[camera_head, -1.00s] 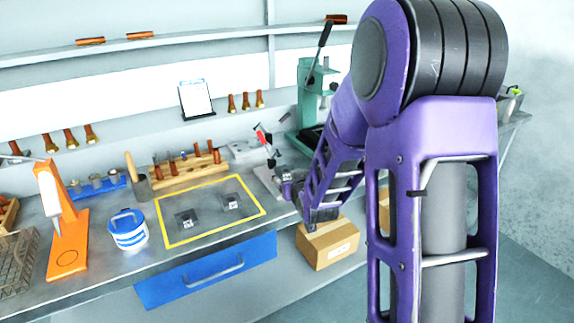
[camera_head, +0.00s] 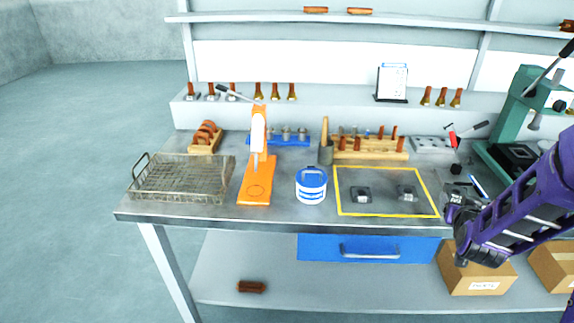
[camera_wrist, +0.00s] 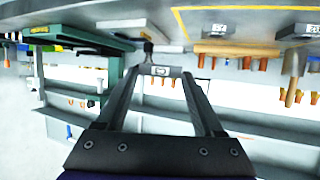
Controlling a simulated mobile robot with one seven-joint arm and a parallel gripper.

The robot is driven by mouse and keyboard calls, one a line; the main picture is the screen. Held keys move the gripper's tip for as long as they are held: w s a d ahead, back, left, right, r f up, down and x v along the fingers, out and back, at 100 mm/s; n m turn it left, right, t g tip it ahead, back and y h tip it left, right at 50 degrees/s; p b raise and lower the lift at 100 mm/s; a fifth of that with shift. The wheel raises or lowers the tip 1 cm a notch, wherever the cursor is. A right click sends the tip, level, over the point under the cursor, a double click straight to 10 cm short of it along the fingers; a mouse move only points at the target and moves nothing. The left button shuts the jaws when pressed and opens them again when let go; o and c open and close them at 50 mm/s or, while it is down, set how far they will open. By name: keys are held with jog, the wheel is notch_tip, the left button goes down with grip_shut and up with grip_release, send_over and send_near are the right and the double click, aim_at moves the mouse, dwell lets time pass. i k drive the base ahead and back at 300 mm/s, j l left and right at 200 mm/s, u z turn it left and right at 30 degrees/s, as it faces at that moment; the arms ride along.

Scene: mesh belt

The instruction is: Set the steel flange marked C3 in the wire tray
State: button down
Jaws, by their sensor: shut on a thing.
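The wire tray (camera_head: 180,190) is a rectangular mesh basket at the left end of the bench. My gripper (camera_head: 452,203) is at the right of the head view, near the bench's front edge and right of the yellow-outlined area. In the wrist view my gripper (camera_wrist: 161,72) is shut on a small steel flange (camera_wrist: 160,71) with a light label; its marking is too small to read. Two similar dark steel pieces, a left one (camera_head: 361,194) and a right one (camera_head: 407,192), lie inside the yellow outline.
Between my gripper and the tray stand a white-and-blue tub (camera_head: 311,187) and a tall orange stand (camera_head: 257,175). A wooden rack (camera_head: 370,150) and a blue rack (camera_head: 290,140) are behind. A green press (camera_head: 510,130) stands at right. A blue drawer (camera_head: 365,248) is below.

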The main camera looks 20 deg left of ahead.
aim_at(199, 175)
jog(key=k+j+z, duration=0.1)
jog(key=j, duration=0.35)
jog(key=k+j+z, duration=0.1)
jog(key=j, duration=0.35)
jog(key=k+j+z, duration=0.1)
jog(key=j, duration=0.35)
jog(key=k+j, duration=0.15)
jog(key=j, duration=0.25)
jog(key=k+j+z, duration=0.15)
jog(key=j, duration=0.3)
jog(key=k+j+z, duration=0.1)
jog(key=j, duration=0.3)
jog(key=k+j+z, duration=0.1)
jog(key=j, duration=0.3)
jog(key=k+j+z, duration=0.1)
jog(key=k+j, duration=0.15)
jog(key=j, duration=0.15)
jog(key=i+j, duration=0.1)
jog(key=j, duration=0.3)
jog(key=i+j, duration=0.1)
jog(key=j, duration=0.3)
jog(key=z, duration=0.05)
